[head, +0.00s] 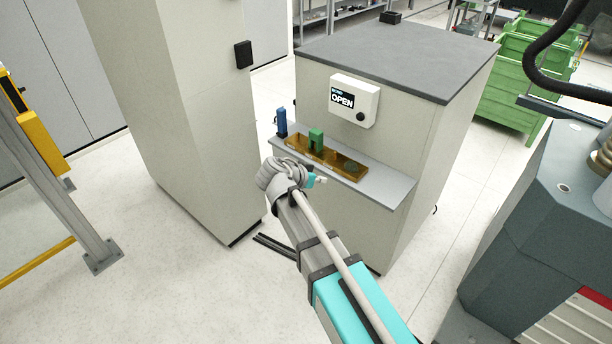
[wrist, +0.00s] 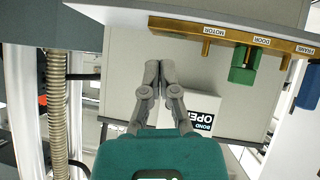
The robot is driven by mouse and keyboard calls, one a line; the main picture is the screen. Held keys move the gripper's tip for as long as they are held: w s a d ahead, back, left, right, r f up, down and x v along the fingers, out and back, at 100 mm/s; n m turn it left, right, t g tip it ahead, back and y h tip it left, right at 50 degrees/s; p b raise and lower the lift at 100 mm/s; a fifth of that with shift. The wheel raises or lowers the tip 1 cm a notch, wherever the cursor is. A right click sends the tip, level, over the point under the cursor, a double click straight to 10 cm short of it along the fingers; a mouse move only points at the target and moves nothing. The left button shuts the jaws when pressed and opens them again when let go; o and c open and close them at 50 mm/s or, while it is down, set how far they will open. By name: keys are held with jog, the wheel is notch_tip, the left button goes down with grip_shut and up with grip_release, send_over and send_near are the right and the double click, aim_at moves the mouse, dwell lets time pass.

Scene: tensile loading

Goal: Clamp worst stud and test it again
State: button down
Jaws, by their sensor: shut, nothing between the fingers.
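A brass rack (head: 338,162) lies on the grey shelf (head: 384,186) of a cabinet. In the wrist view the rack (wrist: 185,26) has labels MOTOR, DOOR and FRAME. A green block-like piece (head: 316,139) stands on it, and in the wrist view it (wrist: 244,64) is by DOOR. A blue piece (head: 281,122) stands at the rack's left end; in the wrist view it (wrist: 308,90) is by FRAME. No upright piece shows by MOTOR. My gripper (wrist: 159,66) is shut and empty, apart from the rack. In the head view my wrist mostly hides it.
A display box (head: 354,100) reading OPEN is on the cabinet wall above the shelf. A tall beige column (head: 180,100) stands left of the shelf. A dark grey machine (head: 530,220) is at right, green crates (head: 510,85) behind.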

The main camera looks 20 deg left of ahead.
jog(key=s+d+f+n+g+y, duration=0.1)
jog(key=s+d+f+g+y, duration=0.1)
jog(key=d, duration=0.9)
jog(key=s+d+f+n+g+y, duration=0.1)
jog(key=s+d+f+g+y, duration=0.1)
jog(key=d, duration=1)
jog(key=s+d+f+n+g+y, duration=0.2)
jog(key=s+d+f+g, duration=0.2)
jog(key=d, duration=0.8)
jog(key=shift+s+g, duration=0.6)
jog(key=shift+s, duration=0.6)
